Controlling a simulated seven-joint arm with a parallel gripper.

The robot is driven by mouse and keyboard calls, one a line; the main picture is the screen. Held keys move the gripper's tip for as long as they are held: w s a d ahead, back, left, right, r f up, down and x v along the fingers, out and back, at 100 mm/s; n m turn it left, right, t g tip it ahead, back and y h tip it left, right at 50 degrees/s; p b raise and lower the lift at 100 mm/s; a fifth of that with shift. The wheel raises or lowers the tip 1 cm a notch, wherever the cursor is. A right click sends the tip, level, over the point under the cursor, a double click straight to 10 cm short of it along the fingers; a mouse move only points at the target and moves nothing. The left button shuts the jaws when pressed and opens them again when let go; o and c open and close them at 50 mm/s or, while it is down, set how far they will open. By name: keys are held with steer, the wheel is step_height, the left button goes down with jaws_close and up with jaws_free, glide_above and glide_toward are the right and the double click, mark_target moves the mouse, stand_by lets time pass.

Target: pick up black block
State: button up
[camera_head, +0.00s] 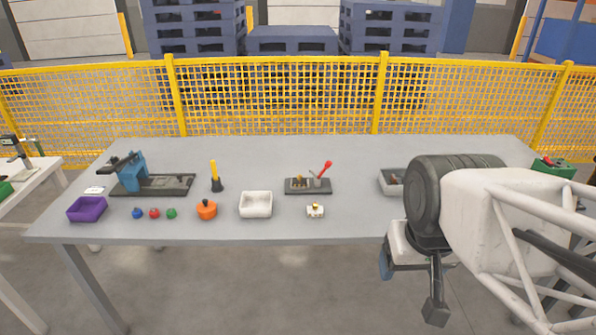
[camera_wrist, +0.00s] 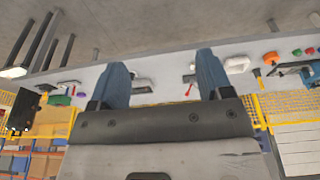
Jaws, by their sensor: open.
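I cannot make out a separate loose black block for certain. Dark items on the table are the black foot of an upright yellow-handled piece (camera_head: 216,184), a dark base plate with a red lever (camera_head: 308,186), and a long dark base under a blue fixture (camera_head: 152,185). A light tray (camera_head: 385,190) at the right holds something small and dark, partly hidden by my arm. My gripper (camera_wrist: 161,70) is open and empty, its two blue fingers spread in the wrist view. In the head view it hangs in front of the table's near edge, apart from these things.
The grey table (camera_head: 280,150) also bears a purple bin (camera_head: 87,209), blue, red and green small pieces, an orange pot (camera_head: 206,210), a white bin (camera_head: 256,204) and a small white piece (camera_head: 315,211). A green box (camera_head: 553,167) stands far right. A yellow fence (camera_head: 280,95) runs behind.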

steer(key=w+d+n+t+h, duration=0.1)
steer(key=w+d+n+h, duration=0.2)
steer(key=w, duration=0.6)
steer(key=w+d+f+n+t+h, duration=0.15)
steer(key=w+n, duration=0.35)
steer(key=w, duration=0.5)
steer(key=w+d+r+n+t+h, duration=0.1)
steer(key=w+n+h, duration=0.25)
steer(key=w, duration=0.55)
steer(key=w+a+f+n+t, duration=0.1)
steer(key=w+a+f+n, duration=0.15)
steer(key=w, duration=0.25)
steer(key=w+a+f+n+t, duration=0.2)
steer(key=w+n, duration=0.2)
steer(key=w, duration=0.2)
steer(key=w+a+f+n+t, duration=0.1)
steer(key=w+a+f+n, duration=0.15)
steer(key=w, duration=0.25)
steer(key=n+t+y, duration=0.3)
steer(key=n+y, duration=0.4)
steer(key=n, duration=0.8)
glide_toward(300, 183)
steer(key=shift+w+a+r, duration=0.1)
steer(key=shift+w+r, duration=0.05)
steer(key=shift+w, duration=0.35)
steer(key=shift+w+r, duration=0.2)
steer(key=shift+w, duration=0.35)
steer(key=shift+w, duration=0.1)
steer(key=shift+x, duration=1.2)
